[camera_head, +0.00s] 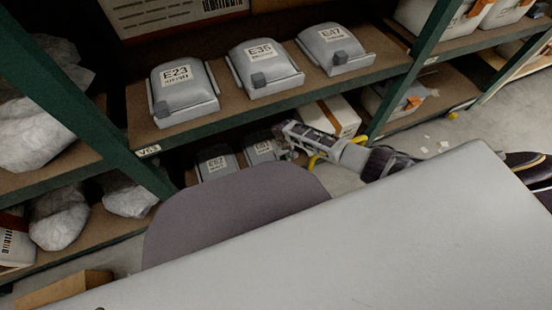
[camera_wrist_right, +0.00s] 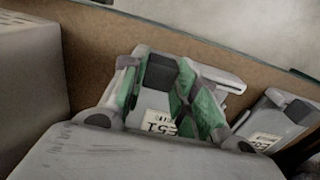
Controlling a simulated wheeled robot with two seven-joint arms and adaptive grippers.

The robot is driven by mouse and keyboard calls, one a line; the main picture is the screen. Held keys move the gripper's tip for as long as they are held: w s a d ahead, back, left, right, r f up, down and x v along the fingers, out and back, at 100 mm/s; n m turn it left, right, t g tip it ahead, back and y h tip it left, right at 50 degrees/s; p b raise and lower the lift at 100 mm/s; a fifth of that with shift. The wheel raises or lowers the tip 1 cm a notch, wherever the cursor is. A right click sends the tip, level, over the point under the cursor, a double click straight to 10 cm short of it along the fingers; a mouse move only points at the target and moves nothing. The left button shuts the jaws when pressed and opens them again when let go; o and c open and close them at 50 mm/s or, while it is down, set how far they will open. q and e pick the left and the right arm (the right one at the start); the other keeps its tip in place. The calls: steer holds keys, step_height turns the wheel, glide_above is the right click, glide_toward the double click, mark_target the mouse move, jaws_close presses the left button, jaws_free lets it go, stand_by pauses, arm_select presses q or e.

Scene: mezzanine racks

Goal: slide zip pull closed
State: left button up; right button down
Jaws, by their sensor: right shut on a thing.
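Grey pouches with white labels and rails stand in rows; the one at my right gripper (camera_head: 283,146) is a grey pouch (camera_head: 262,150) on the lower shelf. In the right wrist view this pouch's label (camera_wrist_right: 158,122) reads like E51. The gripper's green-padded fingers (camera_wrist_right: 160,98) stand on either side of a dark grey block, the zip pull (camera_wrist_right: 159,72), and are shut on it. The far finger is partly twisted across the pouch. How far along its rail the pull stands is hard to tell. My left gripper is not in view.
Another grey pouch (camera_head: 215,163) stands beside it. Pouches E23 (camera_head: 184,92), E35 (camera_head: 264,66) and E47 (camera_head: 335,48) stand on the shelf above, close over my right arm. A white box (camera_head: 335,115) and a green rack post (camera_head: 410,70) are to the right.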

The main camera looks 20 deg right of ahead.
mark_target(285, 159)
steer(key=shift+d, duration=0.6)
steer(key=c, duration=1.1)
jaws_free()
steer(key=shift+r, duration=0.1)
steer(key=shift+r, duration=3.6)
steer(key=shift+s, duration=0.15)
